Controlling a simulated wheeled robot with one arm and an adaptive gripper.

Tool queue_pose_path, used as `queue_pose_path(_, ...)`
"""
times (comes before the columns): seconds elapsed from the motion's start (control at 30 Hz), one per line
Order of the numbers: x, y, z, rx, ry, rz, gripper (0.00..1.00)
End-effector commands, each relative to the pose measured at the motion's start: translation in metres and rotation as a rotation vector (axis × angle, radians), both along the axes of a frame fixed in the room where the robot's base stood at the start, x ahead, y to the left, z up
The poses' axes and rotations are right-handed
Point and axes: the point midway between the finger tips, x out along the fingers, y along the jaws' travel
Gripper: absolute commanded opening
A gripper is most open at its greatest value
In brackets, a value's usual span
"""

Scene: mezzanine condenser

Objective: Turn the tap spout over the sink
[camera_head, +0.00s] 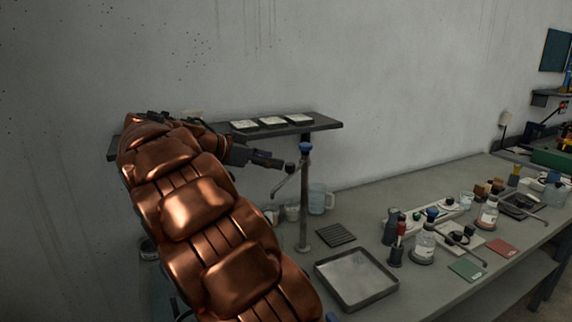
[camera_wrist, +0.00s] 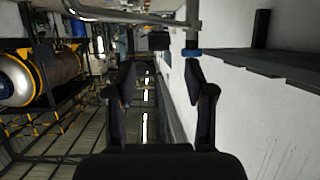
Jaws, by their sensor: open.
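The tap is a thin grey upright post (camera_head: 304,215) with a blue cap (camera_head: 305,147) on the bench. Its spout (camera_head: 286,182) slants down and left from the upper post, away from the basin. A shallow square metal basin (camera_head: 391,288), seemingly the sink, lies right of the post's foot. My gripper (camera_head: 282,163) is just left of the post's top, near the spout. In the wrist view, my gripper (camera_wrist: 159,82) is open with nothing between its fingers. The blue cap (camera_wrist: 191,53) is beyond the right fingertip, and the spout (camera_wrist: 125,15) crosses the top.
A wall shelf (camera_head: 325,124) with several small trays is behind my gripper. A glass jug (camera_head: 319,200) and a dark ribbed mat (camera_head: 336,235) are near the post. Bottles, including a clear flask (camera_head: 423,248), crowd the bench to the right.

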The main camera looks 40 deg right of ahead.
Motion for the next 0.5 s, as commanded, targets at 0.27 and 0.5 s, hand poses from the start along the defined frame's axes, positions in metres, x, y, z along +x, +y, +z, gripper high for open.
queue_pose_path(0.27,-0.01,-0.035,-0.013,0.004,0.005,-0.001,0.54)
queue_pose_path(0.5,-0.014,-0.055,-0.024,0.005,0.003,0.003,0.54)
